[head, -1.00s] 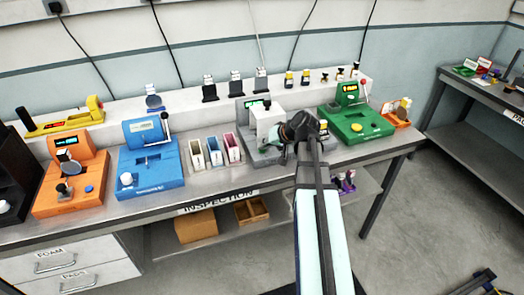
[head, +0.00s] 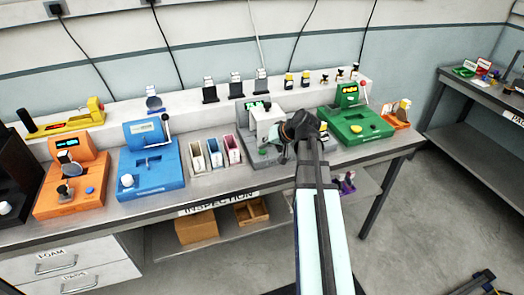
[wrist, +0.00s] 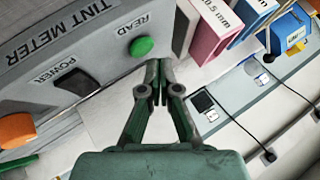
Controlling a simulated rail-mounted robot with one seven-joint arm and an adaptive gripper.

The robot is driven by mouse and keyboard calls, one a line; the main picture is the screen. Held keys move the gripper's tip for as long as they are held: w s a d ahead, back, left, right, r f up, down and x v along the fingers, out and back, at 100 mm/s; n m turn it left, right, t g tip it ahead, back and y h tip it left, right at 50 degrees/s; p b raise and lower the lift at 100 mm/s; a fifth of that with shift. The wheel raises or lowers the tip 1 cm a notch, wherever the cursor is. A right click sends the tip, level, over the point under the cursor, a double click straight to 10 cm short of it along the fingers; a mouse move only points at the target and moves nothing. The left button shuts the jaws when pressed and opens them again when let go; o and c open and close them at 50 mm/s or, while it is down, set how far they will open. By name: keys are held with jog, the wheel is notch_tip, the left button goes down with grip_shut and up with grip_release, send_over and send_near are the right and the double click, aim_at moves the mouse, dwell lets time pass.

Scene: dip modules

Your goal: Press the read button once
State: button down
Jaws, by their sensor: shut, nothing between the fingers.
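The grey tint meter (head: 268,118) stands on the bench in the head view, with a small lit green display (head: 259,105). In the wrist view its front panel (wrist: 60,40) carries the green round button (wrist: 141,46) under the word READ, and a black POWER switch (wrist: 75,82). My gripper (wrist: 157,78) is shut and empty. Its fingertips appear just below and right of the green button in the wrist view; they look apart from it, though the depth is hard to judge. My arm hides part of the meter's right side in the head view.
An orange knob (wrist: 15,132) sits on the panel's left. Pink and blue boxes (wrist: 215,28) stand close right of the button in the wrist view. A blue device (head: 150,165) stands left of the meter, a green device (head: 357,127) right of it.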

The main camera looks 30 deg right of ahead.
aim_at(263, 152)
dwell(0.3)
jog(key=shift+r+p, duration=1.45)
jog(key=shift+r, duration=1.1)
